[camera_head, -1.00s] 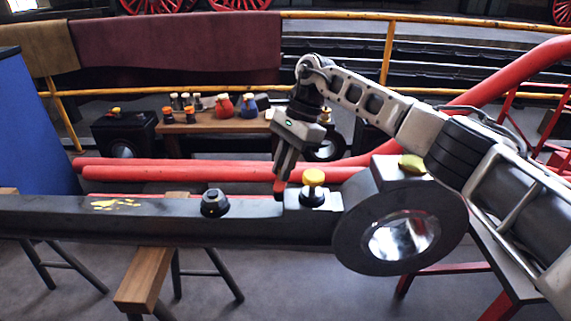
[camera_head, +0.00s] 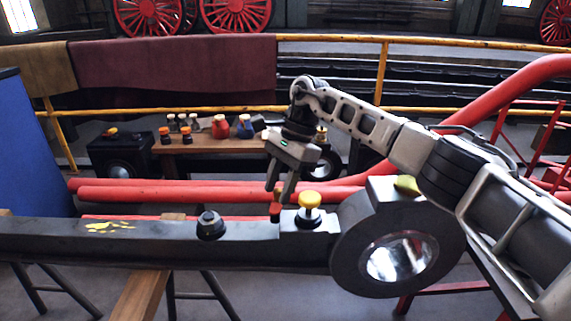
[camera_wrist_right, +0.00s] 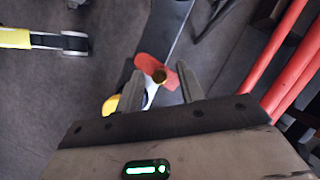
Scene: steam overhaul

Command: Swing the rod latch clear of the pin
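The dark rod (camera_head: 150,240) lies across the head view and ends in a large ring. A yellow-topped pin (camera_head: 309,200) stands on a light plate near that end. The red latch (camera_wrist_right: 150,68) with a brass pivot shows in the wrist view; in the head view only a small red part (camera_head: 275,208) shows left of the pin. My right gripper (camera_head: 280,195) points down over the rod, just left of the pin. Its fingers are apart, with the latch beyond and between them in the wrist view. The yellow top is partly hidden by one finger there. My left gripper is not in view.
A dark knob (camera_head: 210,225) stands on the rod further left. A yellow-green piece (camera_head: 407,184) sits atop the ring end. Red pipes (camera_head: 130,194) run behind the rod. A wooden bench (camera_head: 190,147) with several small containers stands further back.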

